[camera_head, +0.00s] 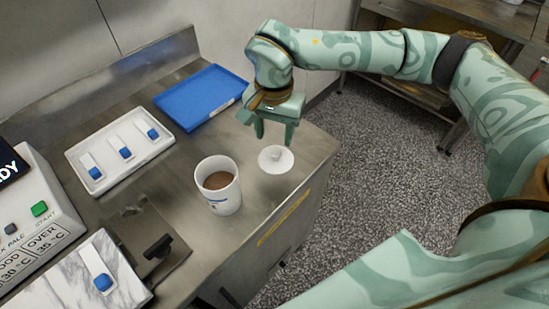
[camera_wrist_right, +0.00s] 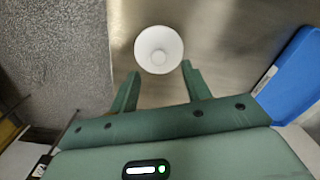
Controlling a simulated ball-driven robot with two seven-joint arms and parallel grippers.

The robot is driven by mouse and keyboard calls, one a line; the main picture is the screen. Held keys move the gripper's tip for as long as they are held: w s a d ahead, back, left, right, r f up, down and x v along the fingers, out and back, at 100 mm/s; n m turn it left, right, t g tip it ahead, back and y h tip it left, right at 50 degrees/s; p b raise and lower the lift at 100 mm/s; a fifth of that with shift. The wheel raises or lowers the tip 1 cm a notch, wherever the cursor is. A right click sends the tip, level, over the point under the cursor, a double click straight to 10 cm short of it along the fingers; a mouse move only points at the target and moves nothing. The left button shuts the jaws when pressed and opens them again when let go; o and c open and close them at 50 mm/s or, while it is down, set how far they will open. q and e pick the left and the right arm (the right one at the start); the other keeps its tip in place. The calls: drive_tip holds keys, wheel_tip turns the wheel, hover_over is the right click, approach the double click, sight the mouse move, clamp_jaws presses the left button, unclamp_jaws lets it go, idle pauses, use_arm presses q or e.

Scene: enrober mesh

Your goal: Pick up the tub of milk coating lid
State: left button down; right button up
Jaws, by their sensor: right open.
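The tub's white round lid (camera_head: 275,159) with a small knob lies on the steel counter near its right edge. The white tub (camera_head: 218,187), open with brown coating inside, stands upright to the left of the lid. My right gripper (camera_head: 273,136) is open and empty, fingers pointing down, just behind and above the lid. In the right wrist view the lid (camera_wrist_right: 158,49) lies just beyond the tips of the two spread fingers (camera_wrist_right: 160,74). My left gripper does not show.
A blue tray (camera_head: 203,97) lies at the back of the counter. A white tray (camera_head: 118,146) with several blue-ended tools is at left. A control box (camera_head: 40,212) and a marble slab (camera_head: 75,280) with another such tool are at front left. The counter's right edge is close to the lid.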

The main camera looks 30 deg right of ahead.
sight(276, 152)
drive_tip(key=shift+f, duration=0.7)
drive_tip(key=f+b, duration=0.1)
drive_tip(key=f, duration=0.4)
drive_tip(key=shift+d+b, duration=0.2)
drive_tip(key=shift+b, duration=0.15)
drive_tip(key=shift+r, duration=0.1)
drive_tip(key=shift+c, duration=0.3)
clamp_jaws()
